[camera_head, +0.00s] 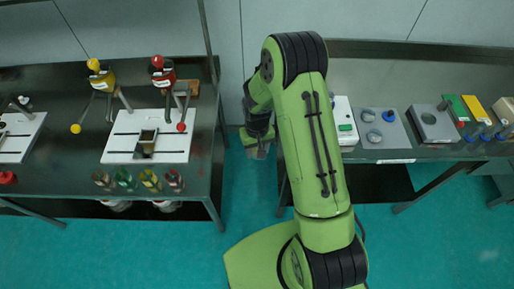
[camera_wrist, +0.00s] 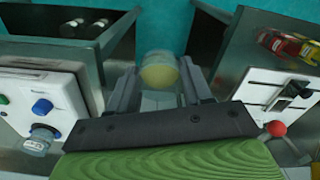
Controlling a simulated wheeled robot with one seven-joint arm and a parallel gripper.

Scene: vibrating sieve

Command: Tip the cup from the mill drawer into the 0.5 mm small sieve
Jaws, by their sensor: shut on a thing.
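My gripper (camera_wrist: 155,95) is shut on a clear cup (camera_wrist: 158,55) with yellow material visible in it. The cup is between the two fingertips, above the teal floor. In the head view my gripper (camera_head: 258,150) hangs over the gap between the two benches, and the cup is too small to make out there. Small round grey and blue pieces stand on a grey plate (camera_head: 380,141) on the right bench. I cannot tell which piece, if any, is the 0.5 mm small sieve. The mill drawer cannot be made out.
A white device with a green display (camera_head: 345,128) stands beside the plate. A grey block with a round opening (camera_head: 433,122) is further right. The left bench carries a white board (camera_head: 118,146), yellow and red hand devices and several small jars. Open floor lies between the benches.

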